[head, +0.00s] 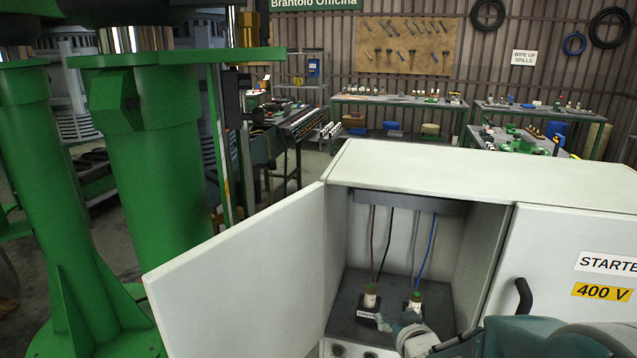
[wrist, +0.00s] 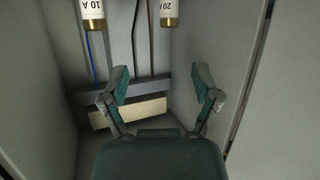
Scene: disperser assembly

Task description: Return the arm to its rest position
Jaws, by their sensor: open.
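My gripper (head: 398,325) is at the front of the open cabinet (head: 400,165), low in its opening. In the wrist view my gripper (wrist: 162,82) has its two fingers spread apart with nothing between them. Two fuse-like cylinders stand upright on the cabinet's dark floor, a left one (head: 370,297) and a right one (head: 415,303) partly behind my gripper. In the wrist view, cylinders marked 10 A (wrist: 92,14) and 20 A (wrist: 169,12) show upside down at the top edge, apart from the fingers. My arm hides part of the cabinet's front.
The cabinet's door (head: 245,285) stands open to the left. A closed panel marked 400 V (head: 602,292) with a black handle (head: 524,297) is at right. Wires (head: 428,250) hang inside. Large green columns (head: 160,170) stand at left. Workbenches (head: 400,102) are farther back.

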